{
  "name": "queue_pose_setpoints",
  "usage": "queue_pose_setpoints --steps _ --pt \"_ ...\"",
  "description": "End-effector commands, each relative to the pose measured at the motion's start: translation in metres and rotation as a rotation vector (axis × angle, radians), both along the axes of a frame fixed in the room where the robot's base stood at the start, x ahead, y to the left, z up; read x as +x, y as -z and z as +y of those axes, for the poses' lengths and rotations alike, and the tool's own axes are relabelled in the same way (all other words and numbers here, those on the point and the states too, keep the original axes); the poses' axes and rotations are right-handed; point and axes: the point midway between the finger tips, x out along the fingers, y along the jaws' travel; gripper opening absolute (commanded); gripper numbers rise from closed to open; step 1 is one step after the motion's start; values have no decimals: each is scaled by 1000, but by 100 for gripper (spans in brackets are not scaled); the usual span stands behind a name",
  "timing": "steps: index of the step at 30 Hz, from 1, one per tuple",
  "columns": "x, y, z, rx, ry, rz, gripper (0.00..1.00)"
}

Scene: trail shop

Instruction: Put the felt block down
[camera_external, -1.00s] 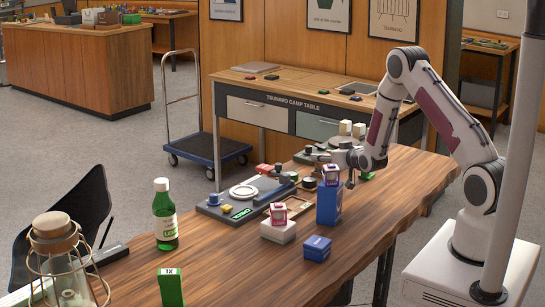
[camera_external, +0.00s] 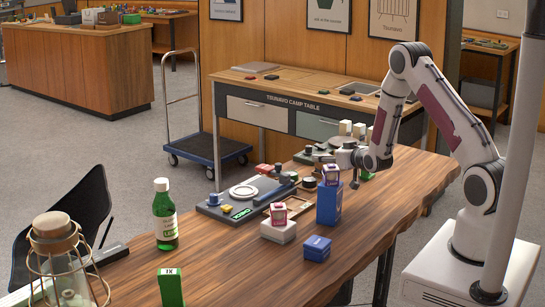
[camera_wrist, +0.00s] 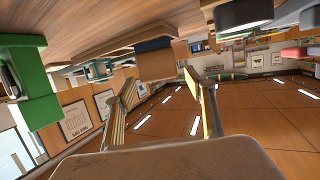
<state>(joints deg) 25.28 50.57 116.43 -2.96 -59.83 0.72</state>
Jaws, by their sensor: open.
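In the external view, my gripper (camera_external: 354,182) is at the far right part of the wooden table, just right of the tall blue box (camera_external: 328,207). In the wrist view, my gripper (camera_wrist: 160,95) shows two fingers apart, with nothing held between the pads. A brown block with a dark blue part (camera_wrist: 153,55) shows beyond the fingertips and looks apart from them. I cannot tell for sure which thing is the felt block. A small blue block (camera_external: 317,248) lies on the table in front of the tall blue box.
A white box (camera_external: 278,231) with a pink-marked item stands left of the tall blue box. A grey tray (camera_external: 215,211) with a white disc lies behind. A green bottle (camera_external: 166,215), green box (camera_external: 170,287) and lantern (camera_external: 63,262) stand at left. The table's front right is clear.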

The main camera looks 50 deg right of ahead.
Motion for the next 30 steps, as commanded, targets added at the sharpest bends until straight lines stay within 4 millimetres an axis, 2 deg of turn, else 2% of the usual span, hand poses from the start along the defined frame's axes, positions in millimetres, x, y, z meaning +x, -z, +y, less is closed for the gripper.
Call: queue_pose_setpoints --steps 21,30 --pt "-70 -23 29 1 0 2 55" --pt "-84 -28 35 0 0 1 55"
